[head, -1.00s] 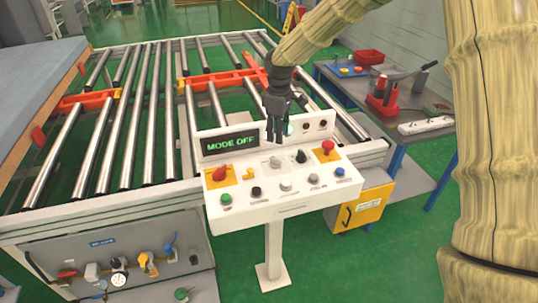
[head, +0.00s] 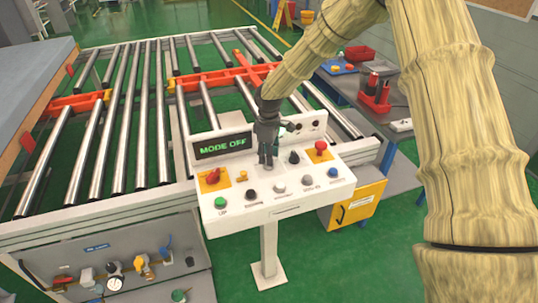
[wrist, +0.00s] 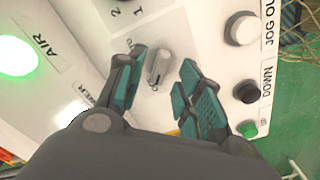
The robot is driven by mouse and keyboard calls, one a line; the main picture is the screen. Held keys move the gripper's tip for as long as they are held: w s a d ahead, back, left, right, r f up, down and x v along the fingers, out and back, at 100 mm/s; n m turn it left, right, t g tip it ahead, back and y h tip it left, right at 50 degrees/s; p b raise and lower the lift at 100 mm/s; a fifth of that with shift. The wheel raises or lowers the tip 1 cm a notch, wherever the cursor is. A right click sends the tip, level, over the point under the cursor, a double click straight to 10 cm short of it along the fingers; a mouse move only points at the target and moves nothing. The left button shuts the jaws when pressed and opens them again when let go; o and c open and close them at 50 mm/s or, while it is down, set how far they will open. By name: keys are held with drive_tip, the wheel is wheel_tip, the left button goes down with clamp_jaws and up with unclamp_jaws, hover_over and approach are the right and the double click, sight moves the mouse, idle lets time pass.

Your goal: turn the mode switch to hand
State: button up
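The control box (head: 288,208) stands on a post in front of the roller conveyor. Its display (head: 222,146) reads MODE OFF. My gripper (head: 268,161) points down at the back middle of the sloped panel. In the wrist view my gripper (wrist: 164,64) is open, with one finger on each side of a pale grey selector knob (wrist: 158,66). Gaps show between the knob and both fingers. The knob's labels are partly hidden; only "TO" and an "O" can be read. In the head view my gripper hides this knob.
Close by are a black knob (head: 294,157), a red mushroom button (head: 320,147), a red switch on yellow (head: 213,177) and a small yellow knob (head: 242,176). A row of buttons, including a green one (head: 221,202), lines the front edge.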

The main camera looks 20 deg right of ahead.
drive_tip(key=shift+f, duration=0.75)
clamp_jaws()
drive_tip(key=shift+m, duration=0.3)
drive_tip(key=m+b, duration=0.1)
drive_tip(key=m, duration=0.3)
drive_tip(key=shift+m, duration=0.3)
drive_tip(key=shift+m+b, duration=0.35)
drive_tip(key=shift+m, duration=1.95)
drive_tip(key=shift+r, duration=0.1)
